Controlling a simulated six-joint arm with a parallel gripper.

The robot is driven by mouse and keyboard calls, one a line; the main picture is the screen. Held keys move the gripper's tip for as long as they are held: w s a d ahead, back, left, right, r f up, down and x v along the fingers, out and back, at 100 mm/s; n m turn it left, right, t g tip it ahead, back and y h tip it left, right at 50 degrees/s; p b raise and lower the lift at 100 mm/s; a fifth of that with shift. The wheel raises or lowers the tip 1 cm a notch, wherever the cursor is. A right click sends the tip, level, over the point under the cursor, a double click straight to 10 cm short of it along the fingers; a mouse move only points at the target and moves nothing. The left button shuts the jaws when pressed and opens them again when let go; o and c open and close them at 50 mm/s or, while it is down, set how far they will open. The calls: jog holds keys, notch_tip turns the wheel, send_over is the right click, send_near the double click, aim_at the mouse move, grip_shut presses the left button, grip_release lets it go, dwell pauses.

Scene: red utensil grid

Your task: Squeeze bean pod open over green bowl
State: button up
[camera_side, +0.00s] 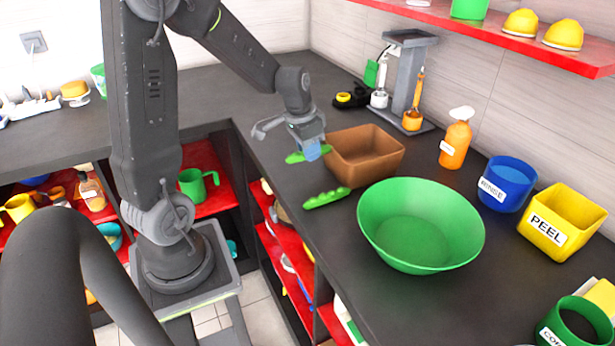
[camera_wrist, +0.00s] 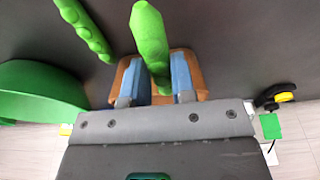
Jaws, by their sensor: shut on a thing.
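My gripper (camera_side: 311,147) is beside the brown box, over the left side of the dark counter. It is shut on a green bean pod (camera_side: 295,157). In the wrist view the held pod (camera_wrist: 149,38) lies between the two blue finger pads (camera_wrist: 160,78) and sticks out past them. A second bean pod (camera_side: 327,198), with bumps along it, lies on the counter in front of the brown box; it also shows at the upper left of the wrist view (camera_wrist: 82,24). The wide green bowl (camera_side: 420,215) stands to the right, apart from my gripper; part of it shows in the wrist view (camera_wrist: 35,90).
The brown box (camera_side: 365,153) stands right next to my gripper. Behind are a grey utensil stand (camera_side: 405,80) and an orange spray bottle (camera_side: 455,142). A blue RINSE bucket (camera_side: 505,185) and yellow PEEL bin (camera_side: 562,215) stand right of the bowl. The counter's front edge is close.

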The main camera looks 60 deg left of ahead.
jog(key=shift+r, duration=1.65)
jog(key=shift+d, duration=0.1)
jog(key=w+d+r+m, duration=0.2)
jog(key=w+d, duration=0.1)
jog(key=d, duration=0.6)
jog(key=w+d+r+m, duration=0.2)
jog(key=w+d, duration=0.1)
jog(key=d, duration=0.6)
jog(key=w+d+r+m+h, duration=0.1)
jog(key=w+d+r, duration=0.1)
jog(key=d, duration=0.7)
jog(key=shift+w+d+r+m, duration=0.35)
jog(key=shift+w+m, duration=0.05)
jog(key=shift+w, duration=0.15)
jog(key=shift+f, duration=0.1)
jog(key=shift+s+a+x, duration=0.1)
jog(key=shift+s+x, duration=0.1)
jog(key=shift+x, duration=0.95)
jog(key=shift+s+a+x, duration=0.1)
jog(key=shift+s+x, duration=0.15)
jog(key=shift+x, duration=0.95)
jog(key=shift+o, duration=0.3)
jog(key=shift+f, duration=0.1)
